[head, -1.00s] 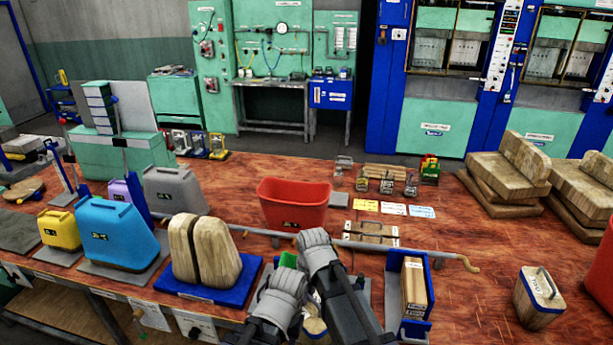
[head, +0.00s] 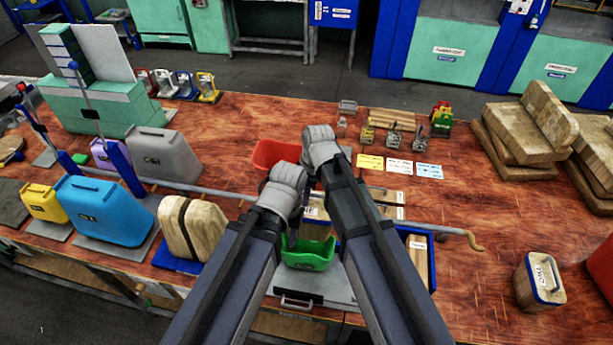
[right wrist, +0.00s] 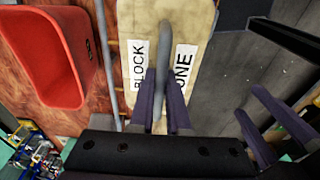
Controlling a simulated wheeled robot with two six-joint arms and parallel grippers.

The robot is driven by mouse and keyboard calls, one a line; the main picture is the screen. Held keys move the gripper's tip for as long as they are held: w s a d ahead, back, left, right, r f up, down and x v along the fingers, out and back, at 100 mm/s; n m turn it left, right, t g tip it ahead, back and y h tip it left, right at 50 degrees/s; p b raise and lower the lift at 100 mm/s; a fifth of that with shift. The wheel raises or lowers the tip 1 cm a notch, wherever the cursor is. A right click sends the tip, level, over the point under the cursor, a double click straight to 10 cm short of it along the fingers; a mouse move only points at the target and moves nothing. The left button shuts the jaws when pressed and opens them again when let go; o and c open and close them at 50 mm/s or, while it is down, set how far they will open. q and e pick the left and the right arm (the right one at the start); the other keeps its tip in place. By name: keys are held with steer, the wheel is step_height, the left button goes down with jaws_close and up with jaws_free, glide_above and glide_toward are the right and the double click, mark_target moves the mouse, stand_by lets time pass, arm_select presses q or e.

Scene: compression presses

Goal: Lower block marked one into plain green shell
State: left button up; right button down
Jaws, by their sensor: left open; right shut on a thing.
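The plain green shell (head: 307,257) sits open side up on a grey plate near the table's front edge, between my two forearms. My right gripper (head: 321,190) is shut on the handle of a wooden block (head: 317,213), just behind the shell in the head view. In the right wrist view the block (right wrist: 180,25) shows labels reading BLOCK and ONE, with the fingers (right wrist: 162,105) around its grey handle. My left gripper (head: 294,228) is open and empty by the shell's back edge; its fingers also show in the right wrist view (right wrist: 275,118). My arms hide part of the block.
A red bin (head: 274,153) stands behind my grippers. A blue holder (head: 428,238) with a wooden piece is close on the right. A wooden mould (head: 192,228) stands left. Another handled block (head: 540,282) stands far right. The table between it and the blue holder is mostly clear.

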steer(key=shift+w+r, duration=0.1)
steer(key=shift+f, duration=0.2)
steer(key=shift+f+b, duration=0.95)
steer(key=shift+b, duration=0.25)
steer(key=shift+f+b, duration=0.6)
